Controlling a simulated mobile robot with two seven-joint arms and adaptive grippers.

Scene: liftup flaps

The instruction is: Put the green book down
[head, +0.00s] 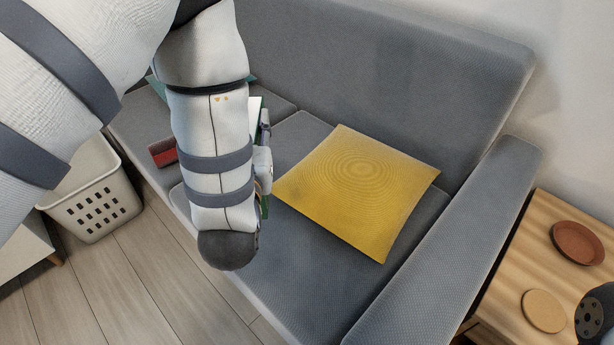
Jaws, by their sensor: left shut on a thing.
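My left arm comes down across the left of the head view and covers much of its own gripper. A part of my left gripper (264,160) shows at the right side of the forearm, over the grey sofa (318,285). It is shut on the green book (265,207), of which only a narrow green part shows beside the arm. The rest of the book is hidden, and I cannot tell whether it touches the seat. My right gripper is not in view.
A yellow cushion (358,190) lies on the seat, right of my gripper. A red book (162,152) is left of my forearm. A white basket (95,205) stands on the floor. A wooden side table (555,235) holds a brown dish (578,242) and a round tan disc (543,310).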

